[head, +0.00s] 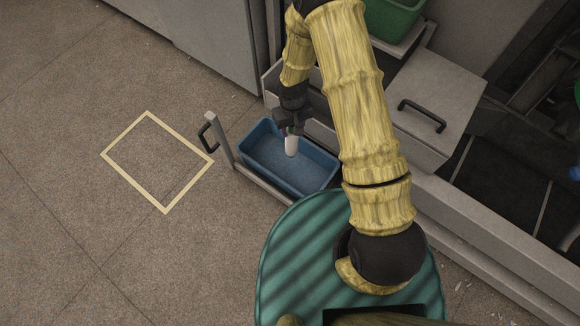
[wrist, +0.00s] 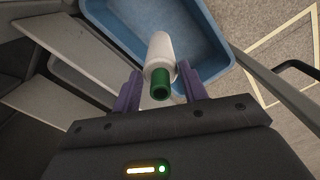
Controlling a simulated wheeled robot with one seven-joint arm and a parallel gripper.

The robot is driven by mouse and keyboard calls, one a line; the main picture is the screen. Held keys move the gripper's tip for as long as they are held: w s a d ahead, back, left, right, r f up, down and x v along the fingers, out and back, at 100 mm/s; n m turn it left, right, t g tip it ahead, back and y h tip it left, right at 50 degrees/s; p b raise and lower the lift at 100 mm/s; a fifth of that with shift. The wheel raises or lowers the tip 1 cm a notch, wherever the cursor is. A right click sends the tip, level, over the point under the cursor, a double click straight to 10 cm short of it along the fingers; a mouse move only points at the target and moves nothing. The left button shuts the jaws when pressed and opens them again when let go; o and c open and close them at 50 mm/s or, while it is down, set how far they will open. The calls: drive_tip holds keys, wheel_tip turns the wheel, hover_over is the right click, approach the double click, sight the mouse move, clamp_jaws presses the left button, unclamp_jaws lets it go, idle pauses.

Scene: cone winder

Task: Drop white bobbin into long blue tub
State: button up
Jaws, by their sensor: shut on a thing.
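The white bobbin (head: 291,146) is held in my gripper (head: 288,130), pointing down over the long blue tub (head: 316,187) in the head view. In the wrist view the bobbin (wrist: 160,52) has a green core end (wrist: 160,87) and sits between the purple fingers of my gripper (wrist: 160,95). The fingers are shut on it. The blue tub (wrist: 205,30) lies beyond the bobbin, and the part of its floor that shows is empty. The exact height of the bobbin above the tub floor is hard to tell.
The tub stands in an open drawer with a black handle (head: 207,137). A grey cabinet top with another black handle (head: 422,115) is to the right. A green bin (head: 393,18) stands at the back. A yellow outlined rectangle (head: 132,179) marks clear floor at left.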

drive_tip(key=shift+f+b, duration=1.25)
drive_tip(key=shift+f, duration=0.45)
drive_tip(key=o, duration=0.9)
drive_tip(key=shift+o, duration=0.2)
wheel_tip(320, 180, up, 18)
drive_tip(key=p, duration=0.8)
drive_tip(key=shift+f, duration=0.25)
drive_tip(key=shift+d+r, duration=0.1)
